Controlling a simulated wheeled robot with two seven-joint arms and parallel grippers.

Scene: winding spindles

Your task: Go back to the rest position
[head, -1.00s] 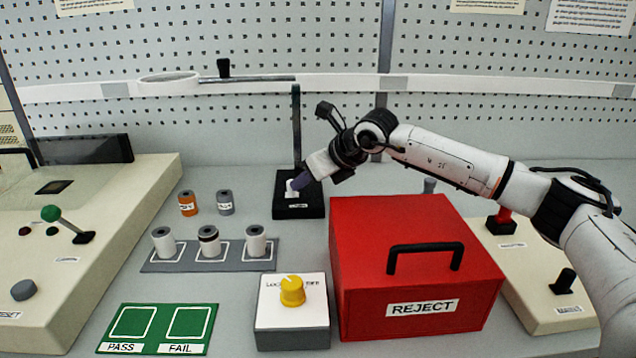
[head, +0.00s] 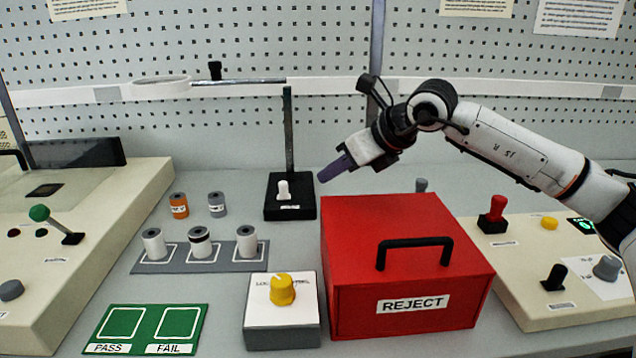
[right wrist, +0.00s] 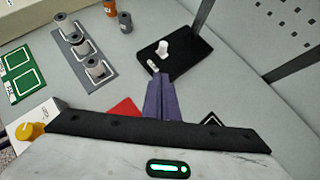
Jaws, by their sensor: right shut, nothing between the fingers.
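My right gripper (head: 322,177) is shut and empty, with purple fingers. In the right wrist view the shut fingers (right wrist: 160,80) point toward the stand's black base (right wrist: 190,62). My left gripper is in neither view.
White spools (head: 153,240) stand on a grey tray (head: 225,266) at the left centre. An orange spool (head: 179,206) and a grey spool (head: 217,204) stand behind. A yellow knob box (head: 282,330), a green PASS/FAIL mat (head: 144,322) and a right console (head: 515,255) surround the red box.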

